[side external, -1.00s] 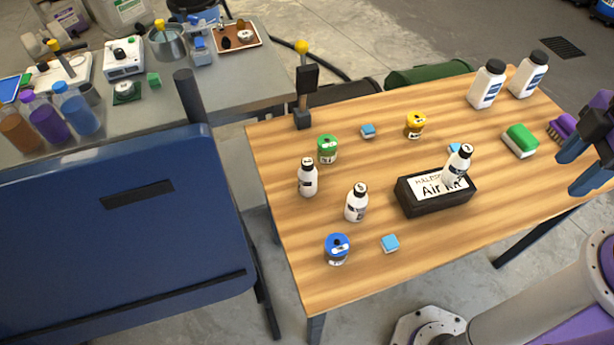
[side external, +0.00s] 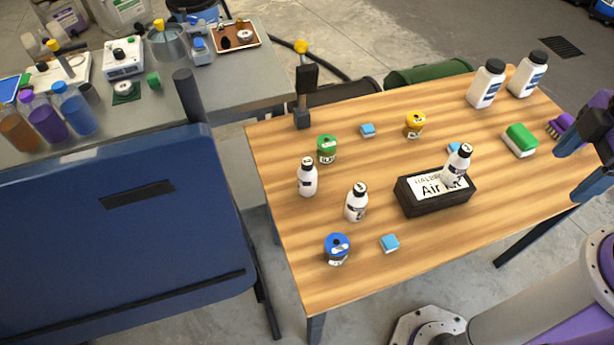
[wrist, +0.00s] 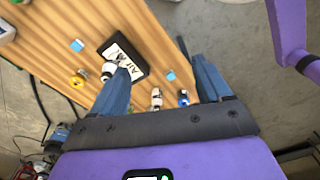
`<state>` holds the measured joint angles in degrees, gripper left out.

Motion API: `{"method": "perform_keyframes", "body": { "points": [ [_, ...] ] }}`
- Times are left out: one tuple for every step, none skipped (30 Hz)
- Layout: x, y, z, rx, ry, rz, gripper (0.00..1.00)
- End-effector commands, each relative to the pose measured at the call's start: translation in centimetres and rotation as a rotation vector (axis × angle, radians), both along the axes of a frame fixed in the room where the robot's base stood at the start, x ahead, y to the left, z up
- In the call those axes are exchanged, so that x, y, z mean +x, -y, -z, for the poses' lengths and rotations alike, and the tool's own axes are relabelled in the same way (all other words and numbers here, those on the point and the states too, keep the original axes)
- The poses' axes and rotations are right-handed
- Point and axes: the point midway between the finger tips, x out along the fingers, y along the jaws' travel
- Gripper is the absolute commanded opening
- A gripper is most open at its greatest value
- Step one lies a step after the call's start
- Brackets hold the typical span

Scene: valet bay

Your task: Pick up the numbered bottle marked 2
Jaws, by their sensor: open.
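Three small white bottles with black caps are in the side view. One (side external: 307,178) stands at the left of the wooden table, one (side external: 356,203) stands nearer the middle, and one (side external: 458,163) is at the black "Air" box (side external: 437,199). The cap numbers are too small to read, so I cannot tell which is 2. My gripper (side external: 575,172) is at the table's right end, apart from all three. In the wrist view my gripper (wrist: 160,84) is open and empty, with a white bottle (wrist: 157,97) seen beyond, between its fingers.
Green (side external: 327,150), yellow (side external: 415,125) and blue (side external: 337,249) canisters and small blue blocks (side external: 390,243) share the table (side external: 300,275). Larger white bottles (side external: 487,85) stand at the back right. A green-topped sponge (side external: 520,140) and purple brush (side external: 562,125) lie near my gripper.

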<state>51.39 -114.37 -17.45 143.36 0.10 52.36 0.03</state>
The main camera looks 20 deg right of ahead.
Motion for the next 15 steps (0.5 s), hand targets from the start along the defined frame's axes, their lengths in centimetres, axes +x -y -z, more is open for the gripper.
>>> {"method": "perform_keyframes", "body": {
  "points": [
    [0.1,0.0,0.0,-0.003,0.001,-0.002,0.77],
    [0.2,-0.1,0.1,-0.008,0.002,-0.006,0.77],
    [0.4,-0.2,0.2,-0.019,0.005,-0.016,0.77],
    [0.7,-0.4,0.3,-0.033,0.009,-0.027,0.77],
    [1.1,-0.6,0.4,-0.05,0.016,-0.044,0.77],
    [1.8,-0.9,0.6,-0.079,0.026,-0.071,0.77],
    [2.4,-1.2,0.8,-0.106,0.034,-0.096,0.77],
    [3.1,-1.7,1.1,-0.135,0.045,-0.124,0.77],
    [4.1,-2.2,1.4,-0.18,0.062,-0.166,0.77],
    [4.9,-2.8,1.7,-0.215,0.074,-0.2,0.77],
    [5.7,-3.3,2.0,-0.252,0.088,-0.236,0.77],
    [6.8,-4.1,2.4,-0.297,0.106,-0.282,0.77],
    [7.6,-4.7,2.7,-0.332,0.12,-0.318,0.77],
    [8.3,-5.4,3.0,-0.366,0.134,-0.354,0.77],
    [9.3,-6.2,3.4,-0.411,0.153,-0.401,0.77]
  ]
}}
